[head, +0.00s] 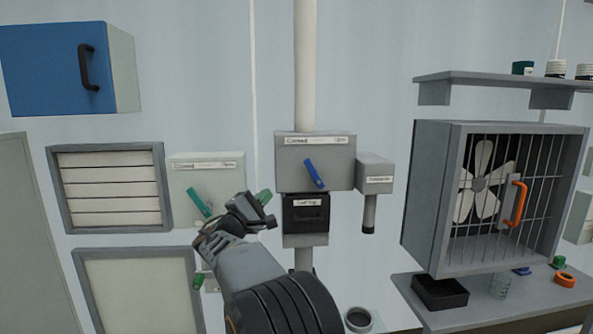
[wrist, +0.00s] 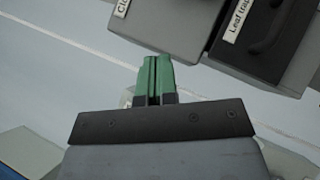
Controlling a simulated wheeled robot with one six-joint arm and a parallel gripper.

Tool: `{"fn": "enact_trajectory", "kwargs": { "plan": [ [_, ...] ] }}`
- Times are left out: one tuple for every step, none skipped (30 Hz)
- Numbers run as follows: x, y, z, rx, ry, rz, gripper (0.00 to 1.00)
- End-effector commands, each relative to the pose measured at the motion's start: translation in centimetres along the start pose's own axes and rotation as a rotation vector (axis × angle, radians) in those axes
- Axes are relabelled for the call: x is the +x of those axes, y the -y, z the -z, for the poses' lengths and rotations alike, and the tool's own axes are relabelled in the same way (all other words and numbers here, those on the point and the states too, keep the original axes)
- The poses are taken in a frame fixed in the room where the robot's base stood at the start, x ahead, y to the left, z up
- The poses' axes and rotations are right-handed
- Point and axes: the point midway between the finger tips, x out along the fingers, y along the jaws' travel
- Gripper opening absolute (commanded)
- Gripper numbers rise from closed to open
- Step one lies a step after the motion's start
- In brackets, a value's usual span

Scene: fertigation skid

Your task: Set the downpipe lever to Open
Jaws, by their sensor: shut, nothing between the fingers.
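The white downpipe (head: 305,65) runs down the wall into a grey box (head: 290,172). A label strip on the box reads "Closed" at its left end and seemingly "Open" at its right. The blue lever (head: 314,173) on the box front is tilted, its upper end leaning left toward the "Closed" side. My gripper (head: 264,197) is left of and below the lever, apart from it. Its green fingertips (wrist: 152,75) are together and empty in the wrist view.
A leaf trap (head: 305,215) with a dark front sits under the lever box. A similar box (head: 225,180) with a green lever (head: 199,202) is at left. A small grey box (head: 375,172) with a spout is at right. A caged fan (head: 480,180) stands further right.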

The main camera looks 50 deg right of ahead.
Motion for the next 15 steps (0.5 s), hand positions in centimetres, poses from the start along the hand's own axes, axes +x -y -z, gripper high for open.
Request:
{"fn": "enact_trajectory", "kwargs": {
  "plan": [
    [0.0,0.0,0.0,0.0,0.0,0.001,0.0],
    [0.0,0.0,0.0,0.0,0.0,0.001,0.0],
    [0.0,0.0,0.0,0.0,0.0,0.001,0.0],
    [0.1,0.0,0.0,0.0,0.0,0.001,0.0],
    [0.1,0.0,0.0,0.0,0.0,0.002,0.0],
    [0.3,0.0,-0.1,0.0,0.0,0.002,0.0],
    [0.5,0.0,-0.1,-0.001,0.001,0.002,0.0],
    [0.8,-0.1,-0.1,-0.001,0.001,0.003,0.0],
    [1.2,-0.1,-0.1,-0.001,0.002,0.003,0.0],
    [1.6,-0.1,-0.1,-0.001,0.002,0.003,0.0],
    [2.1,-0.1,-0.1,-0.001,0.002,0.004,0.0],
    [2.8,-0.1,-0.2,-0.002,0.002,0.004,0.0],
    [3.3,-0.2,-0.2,-0.002,0.003,0.004,0.0],
    [3.9,-0.2,-0.2,-0.001,0.003,0.003,0.0],
    [4.7,-0.2,-0.2,-0.002,0.002,0.004,0.0]
  ]
}}
